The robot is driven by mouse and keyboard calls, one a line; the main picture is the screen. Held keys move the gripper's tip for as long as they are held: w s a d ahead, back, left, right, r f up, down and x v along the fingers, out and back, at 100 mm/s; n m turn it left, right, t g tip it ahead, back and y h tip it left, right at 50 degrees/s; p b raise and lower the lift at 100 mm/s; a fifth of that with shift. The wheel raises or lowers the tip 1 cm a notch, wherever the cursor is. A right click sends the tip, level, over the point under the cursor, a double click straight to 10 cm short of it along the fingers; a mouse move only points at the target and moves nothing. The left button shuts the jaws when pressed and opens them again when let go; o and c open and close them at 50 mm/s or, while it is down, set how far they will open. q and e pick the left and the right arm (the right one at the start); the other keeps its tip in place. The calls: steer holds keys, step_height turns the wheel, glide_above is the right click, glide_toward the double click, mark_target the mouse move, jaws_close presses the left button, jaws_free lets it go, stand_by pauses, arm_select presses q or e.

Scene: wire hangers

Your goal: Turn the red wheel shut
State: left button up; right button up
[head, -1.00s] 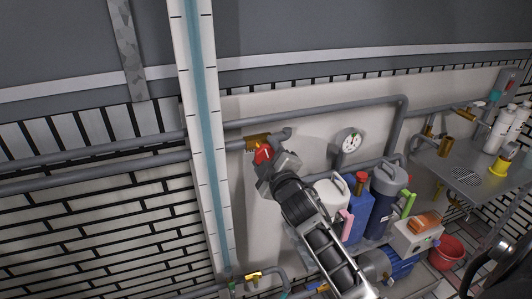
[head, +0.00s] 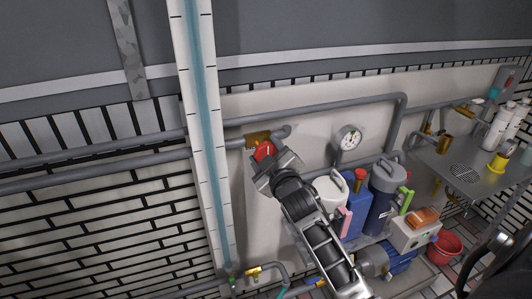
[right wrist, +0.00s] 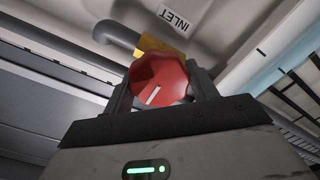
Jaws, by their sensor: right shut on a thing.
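A short white mark shows on the wheel's face. The brass body (right wrist: 153,43) and a label reading INLET (right wrist: 174,14) are behind it. My left gripper is not in view.
A round dial gauge (head: 348,138) is on the wall to the right. Below stand a white jug (head: 330,189), a blue container (head: 357,212) and a dark blue filter housing (head: 383,200). A metal sink counter (head: 455,165) and a red bucket (head: 447,247) are farther right.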

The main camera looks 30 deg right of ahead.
steer(key=o, duration=1)
steer(key=b+v, duration=0.2)
steer(key=v, duration=1.4)
steer(key=shift+d, duration=0.1)
steer(key=shift+f, duration=0.1)
steer(key=s+a+f+m+g+y, duration=0.1)
steer(key=s+a+f+g+y, duration=0.1)
steer(key=a+f, duration=0.3)
steer(key=s+a+f+m+g+y, duration=0.1)
steer(key=s+a+f+g+y, duration=0.1)
steer(key=f, duration=0.8)
steer(key=s+a+f+m+g+y, duration=0.1)
steer(key=s+a+f+g+y, duration=0.2)
steer(key=s+a+f, duration=0.3)
steer(key=shift+s+a+f, duration=0.1)
steer(key=shift+a+f, duration=0.25)
steer(key=shift+a, duration=0.25)
steer(key=shift+a+f, duration=0.35)
steer(key=shift+a, duration=0.3)
